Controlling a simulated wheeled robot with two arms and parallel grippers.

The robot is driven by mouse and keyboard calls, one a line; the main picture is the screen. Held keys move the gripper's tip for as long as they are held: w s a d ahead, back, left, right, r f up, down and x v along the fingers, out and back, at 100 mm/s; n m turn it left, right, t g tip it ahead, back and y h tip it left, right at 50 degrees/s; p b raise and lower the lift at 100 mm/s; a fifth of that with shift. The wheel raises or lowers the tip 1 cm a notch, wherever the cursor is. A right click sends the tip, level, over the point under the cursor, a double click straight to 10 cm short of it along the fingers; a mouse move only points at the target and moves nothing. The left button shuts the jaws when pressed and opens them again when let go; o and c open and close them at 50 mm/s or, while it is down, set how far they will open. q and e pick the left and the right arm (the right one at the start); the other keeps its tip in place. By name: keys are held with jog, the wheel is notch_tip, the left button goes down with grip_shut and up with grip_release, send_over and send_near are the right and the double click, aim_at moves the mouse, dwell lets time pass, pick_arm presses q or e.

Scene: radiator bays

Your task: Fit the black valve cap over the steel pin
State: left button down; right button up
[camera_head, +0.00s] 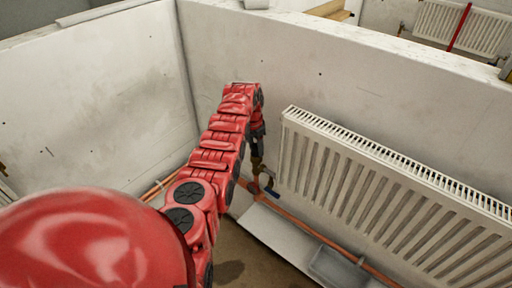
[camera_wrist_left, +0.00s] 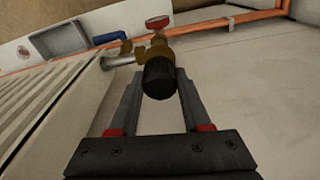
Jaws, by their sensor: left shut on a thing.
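In the left wrist view the black valve cap (camera_wrist_left: 158,78) sits between the two grey fingers of my left gripper (camera_wrist_left: 157,86), which is shut on it. A brass valve (camera_wrist_left: 155,52) with a red handle (camera_wrist_left: 157,22) lies directly beyond the cap. The cap overlaps the brass in this view, and I cannot tell whether they touch. The steel pin is not visible. My right gripper is in neither view.
A white radiator (camera_head: 390,185) hangs on the wall close right of my left gripper. A blue lever (camera_wrist_left: 108,37) sits beside the valve. Copper pipe (camera_head: 320,238) runs low along the wall, above a grey tray (camera_head: 338,264). The left wall panel (camera_head: 90,95) is bare.

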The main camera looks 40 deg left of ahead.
pick_arm(q)
jog(key=shift+f+b, duration=0.7)
jog(key=shift+f, duration=0.05)
dwell(0.4)
jog(key=shift+f+b, duration=0.3)
jog(key=shift+f, duration=0.05)
jog(key=shift+f+b, duration=0.35)
jog(key=shift+b, duration=0.05)
dwell(0.4)
grip_release()
dwell(0.5)
jog(key=shift+r, duration=0.1)
